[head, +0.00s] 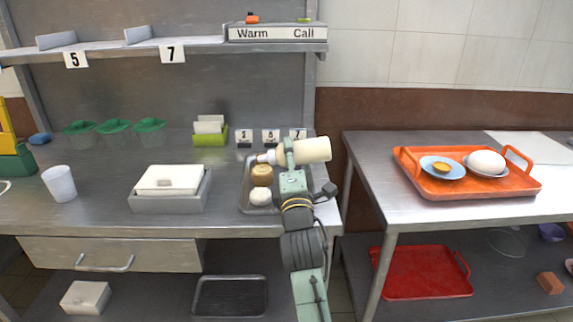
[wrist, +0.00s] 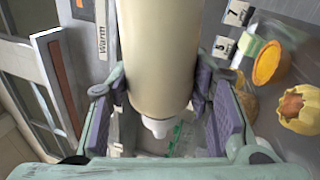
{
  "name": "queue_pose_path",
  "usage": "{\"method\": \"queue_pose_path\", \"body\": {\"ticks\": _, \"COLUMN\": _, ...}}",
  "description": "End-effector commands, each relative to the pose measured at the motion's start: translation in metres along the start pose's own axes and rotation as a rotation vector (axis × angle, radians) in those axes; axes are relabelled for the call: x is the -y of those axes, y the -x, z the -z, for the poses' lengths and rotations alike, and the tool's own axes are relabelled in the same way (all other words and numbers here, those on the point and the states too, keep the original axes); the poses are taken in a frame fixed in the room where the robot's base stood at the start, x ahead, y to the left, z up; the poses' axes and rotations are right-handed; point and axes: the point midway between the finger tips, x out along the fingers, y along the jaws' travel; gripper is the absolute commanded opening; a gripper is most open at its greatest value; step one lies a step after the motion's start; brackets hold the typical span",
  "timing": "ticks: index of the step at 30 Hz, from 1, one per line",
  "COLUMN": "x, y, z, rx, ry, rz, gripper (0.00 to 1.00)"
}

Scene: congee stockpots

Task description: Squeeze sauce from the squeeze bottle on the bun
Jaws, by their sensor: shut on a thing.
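My gripper (head: 290,158) is shut on the cream squeeze bottle (head: 317,150) above the right end of the left counter. The bottle lies nearly level, its nozzle pointing left. In the wrist view the bottle (wrist: 158,50) sits between the finger pads, with its pale nozzle at the lower end. Below the nozzle in the head view, a brown bun (head: 261,175) and a white bun (head: 261,195) sit on a metal tray (head: 246,203). The nozzle looks close to the brown bun's top; the exact gap is unclear. No sauce on the buns is discernible.
A white-topped box (head: 168,204), a white cup (head: 59,183) and green cups (head: 115,130) stand left on the counter. Number cards (head: 270,137) stand behind the tray. An orange tray (head: 510,187) with bowls is on the right table, across a gap.

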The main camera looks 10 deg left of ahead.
Motion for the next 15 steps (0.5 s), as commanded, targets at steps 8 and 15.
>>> {"method": "queue_pose_path", "body": {"ticks": 8, "x": 0.002, "y": 0.001, "z": 0.009, "rx": -0.114, "ry": 0.435, "rz": 0.000, "gripper": 0.33}}
{"method": "queue_pose_path", "body": {"ticks": 15, "x": -0.004, "y": -0.001, "z": 0.025, "rx": -0.194, "ry": 0.730, "rz": 0.004, "gripper": 0.33}}
